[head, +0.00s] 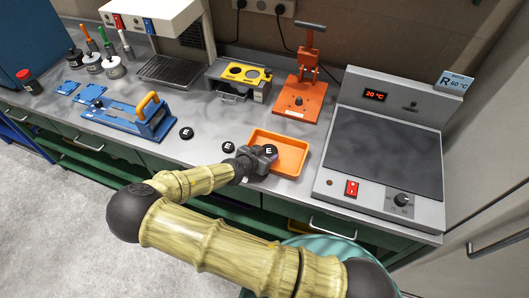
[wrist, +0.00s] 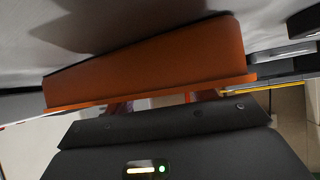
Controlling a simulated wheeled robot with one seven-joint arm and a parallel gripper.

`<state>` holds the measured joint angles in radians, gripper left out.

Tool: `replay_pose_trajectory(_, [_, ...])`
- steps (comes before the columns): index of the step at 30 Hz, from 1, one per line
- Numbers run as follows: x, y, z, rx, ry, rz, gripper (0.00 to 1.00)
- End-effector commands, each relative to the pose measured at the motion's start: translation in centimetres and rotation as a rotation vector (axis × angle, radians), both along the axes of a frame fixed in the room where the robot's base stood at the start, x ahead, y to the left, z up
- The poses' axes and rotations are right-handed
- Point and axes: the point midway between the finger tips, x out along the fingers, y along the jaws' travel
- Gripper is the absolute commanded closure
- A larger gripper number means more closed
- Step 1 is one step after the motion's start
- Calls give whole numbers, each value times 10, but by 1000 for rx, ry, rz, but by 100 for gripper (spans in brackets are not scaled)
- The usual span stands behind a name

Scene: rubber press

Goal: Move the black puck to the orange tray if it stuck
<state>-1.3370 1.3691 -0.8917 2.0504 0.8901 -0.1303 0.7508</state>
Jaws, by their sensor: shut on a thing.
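My gripper (head: 267,157) is at the left edge of the orange tray (head: 291,147) and is shut on a black puck (head: 269,150) marked with a white E. The held puck shows at the fingertips, over the tray's left side; I cannot tell whether it touches the tray. Two more black pucks with an E lie on the bench to the left, one (head: 228,147) close to my gripper and one (head: 186,133) by the blue press. In the wrist view the tray's orange wall (wrist: 150,65) fills the middle, and the puck cannot be made out.
A hotplate (head: 385,150) reading 20 °C stands right of the tray. Behind the tray is an orange press (head: 298,100), with a yellow-topped unit (head: 240,78) left of it. A blue fixture (head: 130,120) stands at the left. The bench's front edge runs close below the tray.

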Motion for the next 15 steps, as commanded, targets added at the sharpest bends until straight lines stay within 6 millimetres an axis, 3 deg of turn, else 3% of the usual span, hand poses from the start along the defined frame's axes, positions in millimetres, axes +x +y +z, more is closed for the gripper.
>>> replay_pose_trajectory(7, [0,-1,-3,0,0,-1,71])
replay_pose_trajectory(8, [0,-1,-2,0,0,-1,41])
replay_pose_trajectory(9, [0,-1,-2,0,0,-1,33])
replay_pose_trajectory(11, [0,-1,-2,0,0,-2,22])
replay_pose_trajectory(15, [0,-1,-2,0,0,-2,22])
